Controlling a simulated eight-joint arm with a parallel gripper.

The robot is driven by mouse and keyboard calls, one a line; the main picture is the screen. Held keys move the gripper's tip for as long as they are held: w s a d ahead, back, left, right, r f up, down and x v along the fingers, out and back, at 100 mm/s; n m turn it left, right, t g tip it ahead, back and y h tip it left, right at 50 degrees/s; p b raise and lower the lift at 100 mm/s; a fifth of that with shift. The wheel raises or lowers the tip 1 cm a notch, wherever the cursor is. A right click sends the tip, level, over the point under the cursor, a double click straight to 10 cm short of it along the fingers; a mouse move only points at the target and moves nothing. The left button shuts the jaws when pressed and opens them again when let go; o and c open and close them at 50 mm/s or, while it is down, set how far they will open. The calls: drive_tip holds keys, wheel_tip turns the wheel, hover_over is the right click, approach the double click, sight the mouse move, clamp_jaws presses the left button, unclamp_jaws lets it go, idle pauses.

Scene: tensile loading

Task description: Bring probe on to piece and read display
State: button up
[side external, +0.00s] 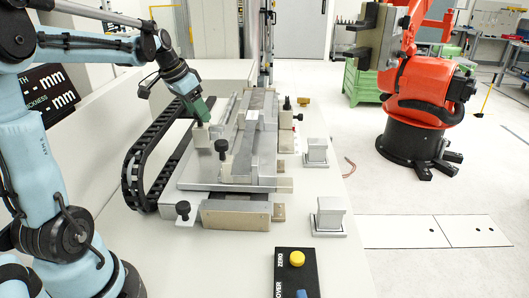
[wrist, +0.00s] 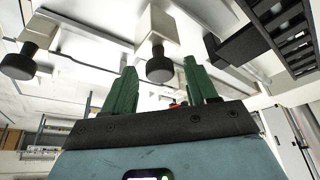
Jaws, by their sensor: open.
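My gripper (side external: 203,112) has green fingers. In the side view it points down over the left part of the metal measuring rig (side external: 235,183), close to a pale block (side external: 202,138). In the wrist view my gripper (wrist: 160,84) is open with nothing held, and a black knob (wrist: 159,68) on a pale block shows between and beyond the fingertips. I cannot tell whether they touch. The display (side external: 52,88) at the left shows dashes and "mm" on two lines, partly hidden by my arm. I cannot clearly tell the probe or the piece apart from the rig's parts.
A black cable chain (side external: 134,175) curves along the rig's left side. A black box (side external: 296,272) with a yellow button (side external: 297,258) marked ZERO stands at the front. Two metal blocks (side external: 317,152) (side external: 329,217) stand at right. An orange robot (side external: 430,92) stands beyond the table.

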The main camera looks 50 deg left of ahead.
drive_tip(key=c, duration=0.9)
drive_tip(key=w+d, duration=0.5)
drive_tip(key=shift+w, duration=0.1)
drive_tip(key=shift+c, duration=0.2)
drive_tip(key=shift+d, duration=0.1)
drive_tip(key=o, duration=0.9)
drive_tip(key=shift+o, duration=0.2)
drive_tip(key=shift+r, duration=0.15)
drive_tip(key=v, duration=1.2)
